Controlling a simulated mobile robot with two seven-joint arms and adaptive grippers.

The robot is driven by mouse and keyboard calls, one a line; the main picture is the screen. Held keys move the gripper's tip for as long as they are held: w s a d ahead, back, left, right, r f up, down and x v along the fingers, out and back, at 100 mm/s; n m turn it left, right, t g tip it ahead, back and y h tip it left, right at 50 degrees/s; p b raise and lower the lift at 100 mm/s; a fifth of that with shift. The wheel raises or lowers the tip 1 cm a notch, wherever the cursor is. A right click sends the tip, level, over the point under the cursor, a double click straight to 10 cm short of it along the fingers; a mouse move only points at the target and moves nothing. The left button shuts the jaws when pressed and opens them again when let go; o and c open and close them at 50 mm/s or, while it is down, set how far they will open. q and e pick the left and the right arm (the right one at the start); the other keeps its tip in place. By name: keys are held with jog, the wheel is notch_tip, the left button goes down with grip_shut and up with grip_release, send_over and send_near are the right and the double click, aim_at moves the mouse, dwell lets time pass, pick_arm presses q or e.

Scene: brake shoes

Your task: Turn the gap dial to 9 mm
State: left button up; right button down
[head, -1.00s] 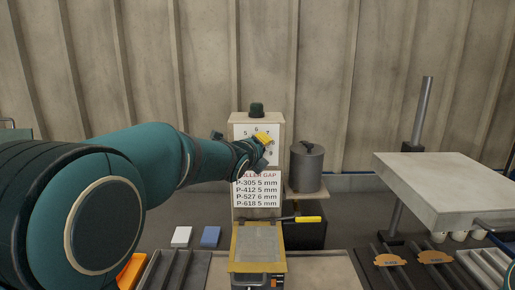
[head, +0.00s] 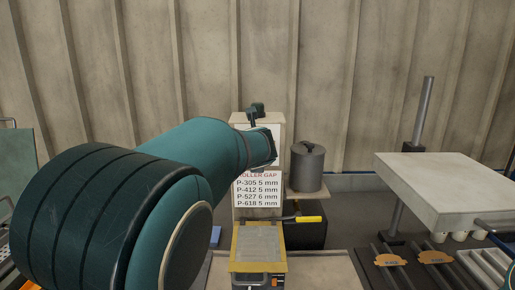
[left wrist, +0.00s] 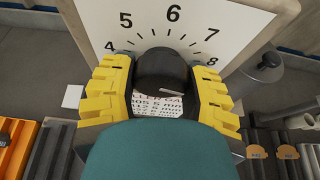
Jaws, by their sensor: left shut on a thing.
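The gap dial's white face (left wrist: 135,18) shows the numbers 4 to 8 in the left wrist view. Its round black knob (left wrist: 160,68) sits between the yellow fingers of my left gripper (left wrist: 158,80), which is shut on it. A pale line on the knob points right, below the 8; the scale there is covered by a finger. In the head view my left arm hides the knob, the numbers and the gripper; only part of the pale dial panel (head: 276,131) shows. My right gripper is not in view.
A roller gap list (head: 257,190) hangs below the dial. A grey lidded pot (head: 307,168) stands on a shelf close to its right. A yellow-handled lever (head: 308,219) sticks out below. A thick pale slab (head: 450,185) is at the right, above racks with orange brake shoes (head: 436,257).

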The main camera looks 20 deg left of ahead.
pick_arm(q)
jog(key=shift+r+m+y+p, duration=0.15)
jog(key=shift+m+y+p, duration=0.4)
jog(key=shift+m, duration=0.35)
jog(key=shift+y, duration=0.25)
jog(key=o, duration=1.2)
jog(key=v, duration=1.2)
